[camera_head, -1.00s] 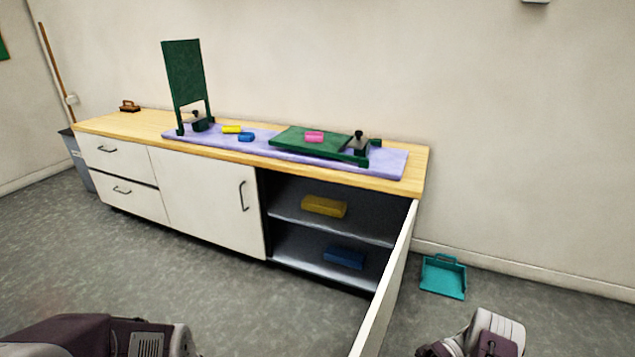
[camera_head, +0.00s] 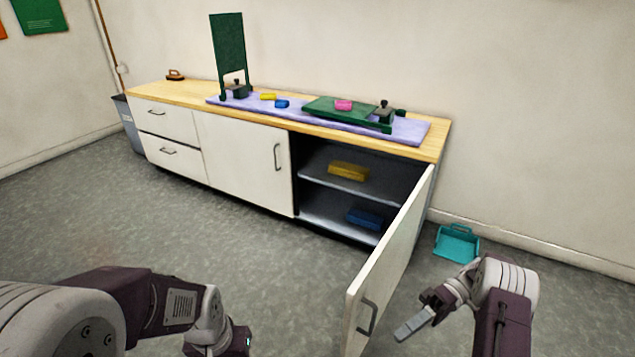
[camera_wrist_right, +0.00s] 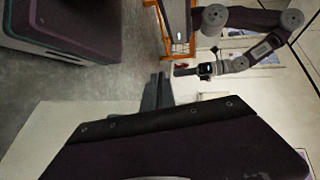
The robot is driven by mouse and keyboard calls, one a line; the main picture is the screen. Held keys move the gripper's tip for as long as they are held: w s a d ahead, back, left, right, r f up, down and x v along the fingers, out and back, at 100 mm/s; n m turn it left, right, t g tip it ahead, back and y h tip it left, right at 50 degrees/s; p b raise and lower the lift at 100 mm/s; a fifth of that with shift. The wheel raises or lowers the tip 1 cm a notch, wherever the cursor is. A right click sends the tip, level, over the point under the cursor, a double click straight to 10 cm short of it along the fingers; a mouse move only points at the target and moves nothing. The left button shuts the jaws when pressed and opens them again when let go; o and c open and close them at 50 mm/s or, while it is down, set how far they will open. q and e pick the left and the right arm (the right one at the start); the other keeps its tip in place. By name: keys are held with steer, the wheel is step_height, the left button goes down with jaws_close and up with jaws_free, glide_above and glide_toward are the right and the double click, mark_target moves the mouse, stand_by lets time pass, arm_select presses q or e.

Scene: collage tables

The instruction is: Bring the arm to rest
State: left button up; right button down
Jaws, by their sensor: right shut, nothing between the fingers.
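My right gripper (camera_head: 414,326) is shut and empty. It hangs over the floor at lower right, beside the handle side of the open cabinet door (camera_head: 385,265), without visible contact. In the right wrist view its fingers (camera_wrist_right: 157,92) are together with nothing between them. My left arm comes in from lower left in the head view, with its wrist at the bottom edge and its fingertips cut off. An arm of mine also shows in the right wrist view, its gripper end (camera_wrist_right: 186,70) too small to read.
The open door stands out from the cabinet. Its shelves hold a yellow block (camera_head: 348,171) and a blue block (camera_head: 365,217). The top bears a purple mat (camera_head: 412,131) with green hinged boards and small blocks.

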steer(key=s+a+r+n+h, duration=0.1)
steer(key=a+r+n+h, duration=0.15)
steer(key=a+r, duration=0.35)
steer(key=s+m+t+h+p, duration=0.1)
steer(key=s+m+t+h, duration=0.25)
steer(key=s+h, duration=0.55)
steer(key=w+d+f+m+t+h, duration=0.2)
steer(key=w+d+f+m+t, duration=0.15)
steer(key=m+t, duration=0.25)
step_height(320, 180, up, 38)
steer(key=p, duration=3.8)
steer(key=shift+s+f, duration=0.2)
steer(key=shift+f, duration=0.05)
steer(key=shift+d+g, duration=0.1)
steer(key=shift+g, duration=0.15)
